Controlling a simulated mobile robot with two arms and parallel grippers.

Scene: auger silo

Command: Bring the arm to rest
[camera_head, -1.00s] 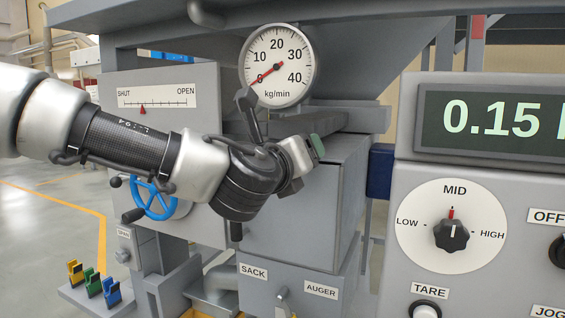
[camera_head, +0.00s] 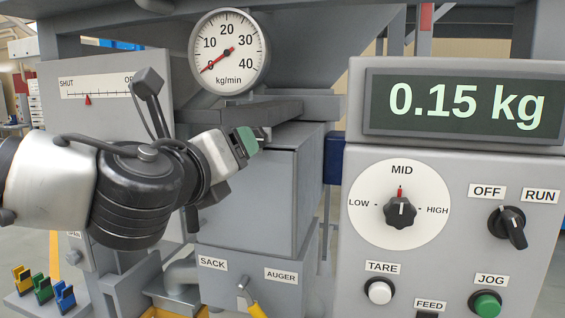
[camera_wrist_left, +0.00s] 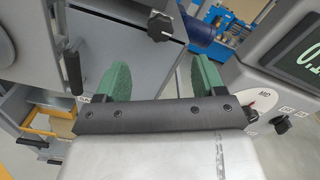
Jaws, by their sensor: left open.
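My left arm reaches in from the left in the head view. Its gripper (camera_head: 250,141), with green finger pads, is in front of the grey machine box (camera_head: 245,195), below the kg/min dial. In the left wrist view the two green fingers stand well apart, and the gripper (camera_wrist_left: 157,78) is open with nothing between its fingers. I cannot tell whether it touches the box. My right gripper is out of view.
The dial (camera_head: 229,52) points to 0. The control panel (camera_head: 460,190) stands to the right, with a display (camera_head: 465,104) reading 0.15 kg and a knob (camera_head: 400,211) at MID. A SHUT-OPEN scale (camera_head: 100,88) is behind my arm. Several coloured clips (camera_head: 42,287) are at lower left.

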